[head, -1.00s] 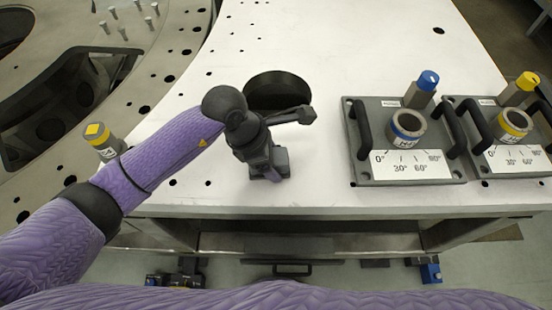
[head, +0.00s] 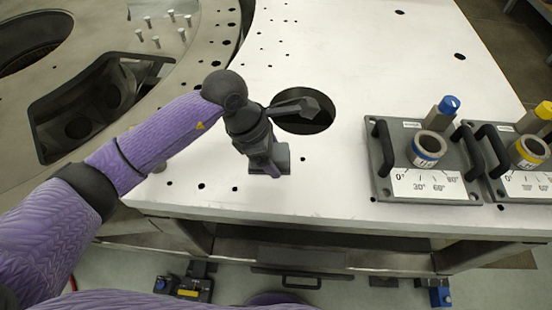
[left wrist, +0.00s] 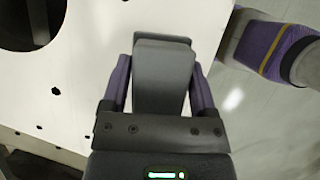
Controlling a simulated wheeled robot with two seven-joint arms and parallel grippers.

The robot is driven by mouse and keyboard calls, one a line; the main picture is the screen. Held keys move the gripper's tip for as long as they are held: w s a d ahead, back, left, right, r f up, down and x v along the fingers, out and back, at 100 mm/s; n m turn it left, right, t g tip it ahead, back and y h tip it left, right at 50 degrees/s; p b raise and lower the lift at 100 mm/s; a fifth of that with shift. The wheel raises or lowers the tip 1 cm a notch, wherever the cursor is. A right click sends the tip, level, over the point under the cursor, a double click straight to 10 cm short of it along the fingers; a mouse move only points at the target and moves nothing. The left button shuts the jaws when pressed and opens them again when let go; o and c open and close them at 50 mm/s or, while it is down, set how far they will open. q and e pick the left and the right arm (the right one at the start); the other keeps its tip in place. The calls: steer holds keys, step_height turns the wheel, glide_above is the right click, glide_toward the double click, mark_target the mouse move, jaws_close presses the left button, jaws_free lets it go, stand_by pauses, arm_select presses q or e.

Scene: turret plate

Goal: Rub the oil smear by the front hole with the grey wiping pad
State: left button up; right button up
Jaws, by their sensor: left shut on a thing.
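My left gripper (head: 270,170) points down over the white plate (head: 350,60), near its front edge and just in front of a large round hole (head: 318,122). In the left wrist view its purple fingers are shut on the grey wiping pad (left wrist: 165,75). In the head view the pad is mostly hidden by the gripper, and I cannot tell whether it touches the plate. The hole also shows at the top left of the left wrist view (left wrist: 22,22). I see no oil smear in either view. My right gripper is not in view.
A grey fixture with handles and a blue-marked ring (head: 428,148) stands on the plate to the right. A yellow-marked fixture (head: 530,152) is beside it. A curved metal structure (head: 100,55) with a large opening is at the left. Bare plate lies between the hole and the blue-marked fixture.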

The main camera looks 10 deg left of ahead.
arm_select(q)
steer(key=shift+r+p, duration=0.8)
steer(key=shift+r, duration=0.8)
